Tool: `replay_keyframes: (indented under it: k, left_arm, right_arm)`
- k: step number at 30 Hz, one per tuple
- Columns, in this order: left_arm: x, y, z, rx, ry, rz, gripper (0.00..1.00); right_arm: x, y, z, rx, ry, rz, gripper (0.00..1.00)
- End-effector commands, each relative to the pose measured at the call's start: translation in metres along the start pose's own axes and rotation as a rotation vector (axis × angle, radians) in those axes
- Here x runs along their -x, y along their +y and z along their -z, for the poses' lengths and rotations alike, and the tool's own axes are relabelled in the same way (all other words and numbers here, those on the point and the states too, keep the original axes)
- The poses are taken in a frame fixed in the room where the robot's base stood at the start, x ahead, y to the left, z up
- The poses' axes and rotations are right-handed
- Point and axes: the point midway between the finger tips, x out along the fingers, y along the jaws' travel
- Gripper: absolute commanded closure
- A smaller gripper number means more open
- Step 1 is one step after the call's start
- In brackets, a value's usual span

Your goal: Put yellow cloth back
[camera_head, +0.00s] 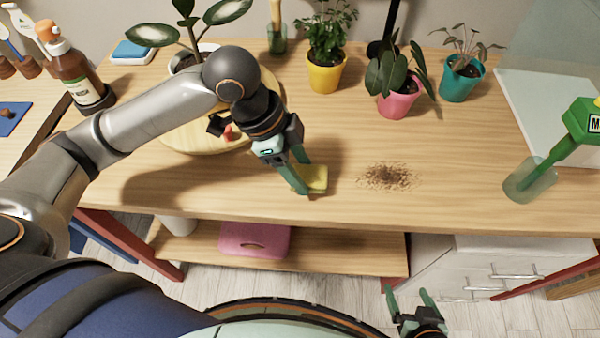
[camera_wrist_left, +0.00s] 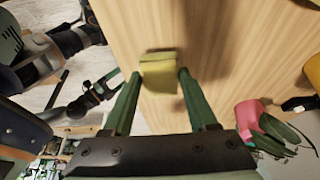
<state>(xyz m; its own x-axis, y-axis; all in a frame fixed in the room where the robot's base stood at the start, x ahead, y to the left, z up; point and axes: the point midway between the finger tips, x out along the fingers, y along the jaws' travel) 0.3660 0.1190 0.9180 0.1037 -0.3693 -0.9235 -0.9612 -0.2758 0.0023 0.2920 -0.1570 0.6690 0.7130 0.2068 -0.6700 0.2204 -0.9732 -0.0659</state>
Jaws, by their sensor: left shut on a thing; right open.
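The yellow cloth (camera_head: 317,178) is a small folded pad near the front edge of the wooden table, left of a patch of spilled soil (camera_head: 390,178). My left gripper (camera_head: 302,180) is shut on it, with one finger at either side. In the left wrist view the cloth (camera_wrist_left: 158,72) shows between the two fingertips. I cannot tell whether it touches the tabletop. My right gripper (camera_head: 409,293) is open and empty, low in front of the table.
Behind stand a yellow pot (camera_head: 325,76), a pink pot (camera_head: 398,99) and a teal pot (camera_head: 460,82). A round wooden board (camera_head: 195,138) lies behind my left arm. A brown bottle (camera_head: 78,75) and a blue-and-white item (camera_head: 132,50) are at left; a green-handled tool (camera_head: 545,160) stands right.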

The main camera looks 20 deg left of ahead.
Motion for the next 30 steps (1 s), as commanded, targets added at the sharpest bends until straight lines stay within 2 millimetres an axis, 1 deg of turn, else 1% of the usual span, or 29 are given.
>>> replay_keyframes:
  k: [1,3,10,14,15,22,30]
  left_arm:
    - [-0.0102,0.0005,-0.0046,0.001,-0.001,-0.002,0.94]
    - [-0.0148,0.0003,-0.0065,0.001,-0.001,-0.001,0.94]
    - [-0.0142,-0.0001,-0.006,0.0,0.0,0.001,0.94]
    - [-0.0171,0.0,-0.0072,0.001,0.0,0.001,0.94]
    - [-0.0171,-0.0002,-0.0071,0.001,0.0,0.001,0.38]
    - [-0.0169,0.0,-0.007,0.001,0.0,0.001,0.12]
    - [-0.0159,-0.0001,-0.0065,0.0,0.0,0.002,0.11]
  right_arm:
    - [-0.0032,-0.0013,-0.0026,0.001,-0.002,0.004,0.11]
    - [-0.0042,-0.003,-0.0026,0.002,-0.006,0.008,0.11]
    - [-0.0043,-0.0031,0.0019,0.004,0.0,0.009,0.11]
    - [-0.0038,-0.0026,0.0027,0.005,0.002,0.008,0.11]
    - [-0.0039,-0.0022,0.0027,0.005,0.003,0.007,0.11]
    - [-0.0034,-0.0009,0.0014,0.004,0.002,0.004,0.11]
    - [-0.0023,-0.0009,-0.0025,0.003,-0.005,0.004,0.11]
